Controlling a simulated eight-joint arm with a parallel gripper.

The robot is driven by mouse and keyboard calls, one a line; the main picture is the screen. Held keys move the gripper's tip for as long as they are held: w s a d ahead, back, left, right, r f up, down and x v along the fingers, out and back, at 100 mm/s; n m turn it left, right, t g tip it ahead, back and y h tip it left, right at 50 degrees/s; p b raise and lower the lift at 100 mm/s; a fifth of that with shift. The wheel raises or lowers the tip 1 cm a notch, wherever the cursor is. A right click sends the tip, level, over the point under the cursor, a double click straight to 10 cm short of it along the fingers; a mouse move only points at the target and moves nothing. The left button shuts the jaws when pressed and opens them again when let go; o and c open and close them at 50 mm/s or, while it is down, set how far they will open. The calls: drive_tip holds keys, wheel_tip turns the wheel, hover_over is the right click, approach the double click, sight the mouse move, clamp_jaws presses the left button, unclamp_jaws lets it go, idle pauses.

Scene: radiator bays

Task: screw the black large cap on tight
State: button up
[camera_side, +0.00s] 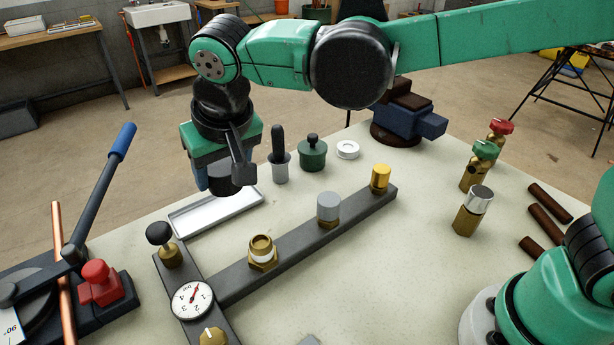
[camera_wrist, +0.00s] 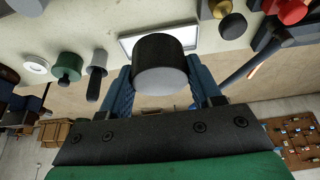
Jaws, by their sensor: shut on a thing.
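The black large cap (camera_wrist: 160,65) is a dark cylinder with a grey end. It sits between the two blue fingers of my gripper (camera_side: 221,180), which is shut on it. In the side view the cap (camera_side: 222,182) is partly hidden by a finger, and it hangs above the white tray (camera_side: 215,212). The dark manifold bar (camera_side: 290,244) carries an uncapped brass fitting (camera_side: 262,248) with a white band, to the right of and nearer than my gripper. A grey cap (camera_side: 328,206) and a yellow cap (camera_side: 380,176) sit on the bar's other fittings.
A black knob (camera_side: 159,233) on brass and a pressure gauge (camera_side: 192,299) stand at the bar's left end. A blue-handled lever (camera_side: 100,190) rises at left. A grey tool (camera_side: 280,165), green pot (camera_side: 312,155) and white ring (camera_side: 347,149) stand behind. Brass valves stand right.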

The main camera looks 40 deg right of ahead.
hover_over(258, 238)
drive_tip(key=shift+s+a+f, duration=0.1)
drive_tip(key=shift+s+f, duration=0.05)
drive_tip(key=shift+f, duration=0.45)
drive_tip(key=shift+s+f, duration=0.15)
drive_tip(key=shift+f, duration=0.4)
drive_tip(key=shift+s+f, duration=0.1)
drive_tip(key=shift+f, duration=2.2)
drive_tip(key=shift+f, duration=1.1)
drive_tip(key=o, duration=1.4)
drive_tip(key=shift+c, duration=0.2)
drive_tip(key=shift+r, duration=0.1)
